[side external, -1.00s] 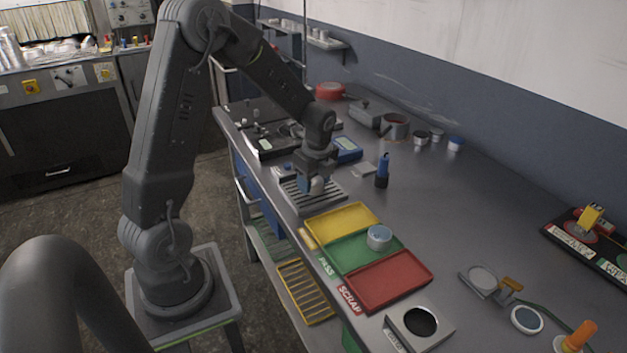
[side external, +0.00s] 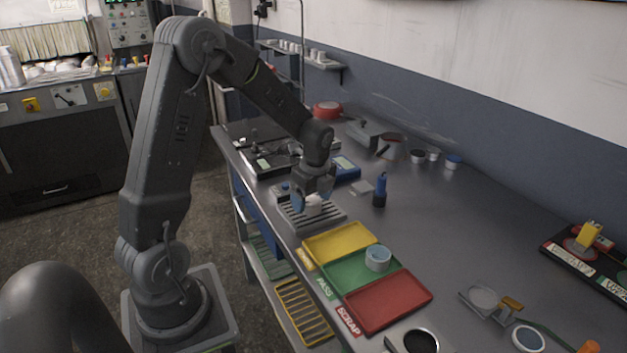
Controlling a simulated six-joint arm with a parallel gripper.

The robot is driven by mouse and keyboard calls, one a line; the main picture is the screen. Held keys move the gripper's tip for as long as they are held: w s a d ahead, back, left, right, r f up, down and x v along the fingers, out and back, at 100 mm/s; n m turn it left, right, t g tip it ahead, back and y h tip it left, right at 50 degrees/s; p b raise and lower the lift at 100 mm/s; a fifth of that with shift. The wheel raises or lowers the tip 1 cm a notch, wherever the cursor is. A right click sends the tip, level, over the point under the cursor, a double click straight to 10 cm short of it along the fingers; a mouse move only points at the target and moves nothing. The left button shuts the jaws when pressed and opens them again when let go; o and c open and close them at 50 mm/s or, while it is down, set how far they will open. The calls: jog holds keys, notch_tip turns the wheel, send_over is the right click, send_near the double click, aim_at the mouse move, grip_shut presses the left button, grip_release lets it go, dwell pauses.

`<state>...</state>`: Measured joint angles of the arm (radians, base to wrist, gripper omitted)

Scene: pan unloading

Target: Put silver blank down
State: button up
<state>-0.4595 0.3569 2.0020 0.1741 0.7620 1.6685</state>
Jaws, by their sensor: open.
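A small pale silver piece, which looks like the silver blank (side external: 314,207), sits at the slotted grey rack (side external: 331,216) on the bench. My gripper (side external: 312,203) is open and low over the rack, with its blue-tipped fingers on either side of the piece. The piece seems to rest on the rack, but the fingers partly hide it and I cannot tell whether they touch it.
Yellow (side external: 338,242), green (side external: 345,272) and red (side external: 388,302) trays lie in front of the rack. A round tin (side external: 378,258) stands in the green tray. A blue bottle (side external: 380,190) stands right of the rack. The bench's right middle is clear.

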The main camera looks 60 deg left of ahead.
aim_at(316, 203)
notch_tip(316, 203, up, 11)
jog(key=d, duration=0.2)
jog(key=s+d+r+n+t, duration=0.2)
jog(key=s+d+n+t, duration=0.1)
jog(key=s+d+n, duration=0.4)
jog(key=s+d+r+n+t+h, duration=0.1)
jog(key=s+d+r+n+t, duration=0.1)
jog(key=s+d+n, duration=0.6)
jog(key=shift+d+r+t, duration=0.4)
jog(key=shift+d+r, duration=0.4)
jog(key=shift+d, duration=0.4)
